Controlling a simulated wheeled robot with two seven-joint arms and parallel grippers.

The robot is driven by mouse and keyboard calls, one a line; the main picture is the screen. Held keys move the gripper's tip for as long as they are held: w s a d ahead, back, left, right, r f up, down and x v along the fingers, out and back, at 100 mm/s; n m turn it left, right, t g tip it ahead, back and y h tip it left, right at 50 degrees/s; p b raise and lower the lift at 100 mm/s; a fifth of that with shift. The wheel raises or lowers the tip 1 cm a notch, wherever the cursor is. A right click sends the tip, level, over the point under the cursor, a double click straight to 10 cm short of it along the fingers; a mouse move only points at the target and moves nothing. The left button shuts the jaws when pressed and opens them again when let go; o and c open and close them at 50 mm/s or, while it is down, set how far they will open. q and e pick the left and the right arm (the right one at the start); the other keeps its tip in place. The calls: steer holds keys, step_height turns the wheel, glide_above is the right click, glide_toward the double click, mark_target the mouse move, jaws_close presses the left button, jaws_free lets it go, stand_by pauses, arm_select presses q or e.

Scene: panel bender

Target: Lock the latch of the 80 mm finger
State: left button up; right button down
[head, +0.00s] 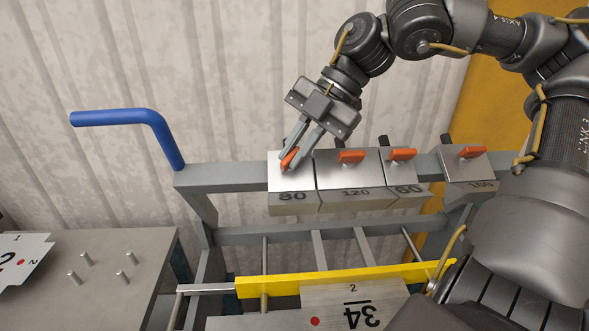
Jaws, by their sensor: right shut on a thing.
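The 80 mm finger (291,183) is the leftmost metal block on the grey rail, marked 80 on its front. Its orange latch (289,158) is tilted steeply. My right gripper (295,158) comes down from above and is shut on this latch, with its fingertips partly hiding it. The orange latches of the 120 finger (352,157), the 60 finger (403,154) and the 100 finger (471,151) lie closer to level. My left gripper is not in view.
A blue handle (125,120) rises at the rail's left end. Below the fingers runs a yellow bar (330,281) with a plate (352,301) marked 34. A table (120,262) with several pegs stands at left. A gap separates the 60 and 100 fingers.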

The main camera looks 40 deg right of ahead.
steer(key=m+t+b, duration=0.2)
steer(key=b, duration=0.1)
steer(key=shift+s+f, duration=0.2)
steer(key=shift+f, duration=0.2)
steer(key=m+t+b, duration=0.2)
steer(key=b, duration=0.1)
steer(key=m+t+b, duration=0.1)
steer(key=t+b, duration=0.1)
steer(key=shift+s+m, duration=0.25)
steer(key=shift+m, duration=0.15)
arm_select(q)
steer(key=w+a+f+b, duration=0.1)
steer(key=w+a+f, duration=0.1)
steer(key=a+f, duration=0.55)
arm_select(e)
steer(key=shift+m, duration=0.3)
steer(key=shift+s+m+t+b, duration=0.1)
steer(key=shift+m+t+b, duration=0.7)
steer(key=shift+b, duration=0.35)
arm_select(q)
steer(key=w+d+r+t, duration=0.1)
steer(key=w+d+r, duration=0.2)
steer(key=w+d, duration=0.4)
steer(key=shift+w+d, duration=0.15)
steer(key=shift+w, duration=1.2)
arm_select(e)
steer(key=shift+r+h, duration=0.1)
steer(key=shift+h, duration=0.3)
